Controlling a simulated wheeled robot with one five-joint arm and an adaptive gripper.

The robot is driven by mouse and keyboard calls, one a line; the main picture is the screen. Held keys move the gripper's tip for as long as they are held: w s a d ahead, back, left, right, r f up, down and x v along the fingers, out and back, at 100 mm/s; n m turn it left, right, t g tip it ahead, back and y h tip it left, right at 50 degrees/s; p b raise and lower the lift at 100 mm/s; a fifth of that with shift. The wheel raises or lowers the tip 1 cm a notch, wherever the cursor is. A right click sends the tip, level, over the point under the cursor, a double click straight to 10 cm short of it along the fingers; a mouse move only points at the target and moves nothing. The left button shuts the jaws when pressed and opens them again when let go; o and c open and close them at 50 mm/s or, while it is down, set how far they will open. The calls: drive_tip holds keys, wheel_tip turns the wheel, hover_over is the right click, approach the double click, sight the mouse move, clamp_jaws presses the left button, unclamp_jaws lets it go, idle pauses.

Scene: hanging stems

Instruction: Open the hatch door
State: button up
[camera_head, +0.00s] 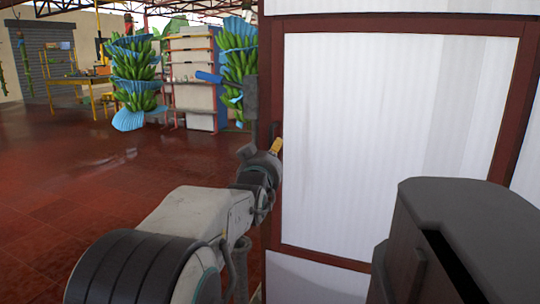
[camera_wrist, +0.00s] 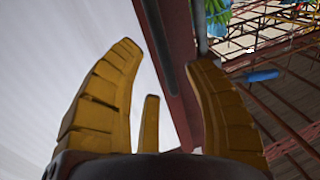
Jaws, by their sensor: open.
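The hatch door (camera_head: 385,140) is a large white ribbed panel in a dark red frame, and it looks shut in the head view. It also shows in the wrist view as a pale surface (camera_wrist: 60,50) at left. A slim dark bar, which looks like the handle (camera_wrist: 158,40), runs along the red frame in the wrist view. My gripper (camera_head: 277,146) is at the door's left edge, mostly hidden behind my wrist. In the wrist view my gripper (camera_wrist: 165,58) has its yellow fingers spread and empty, with the dark bar beyond them. I cannot tell whether they touch it.
Banana bunches (camera_head: 136,72) with blue covers hang at the back left, near a white shelf rack (camera_head: 193,75). A yellow table (camera_head: 90,83) stands farther left. The red tiled floor (camera_head: 70,165) left of the door is clear.

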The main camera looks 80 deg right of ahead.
drive_tip(key=shift+s+d+b, duration=0.1)
drive_tip(key=shift+d+b, duration=0.55)
drive_tip(key=shift+d, duration=1.7)
clamp_jaws()
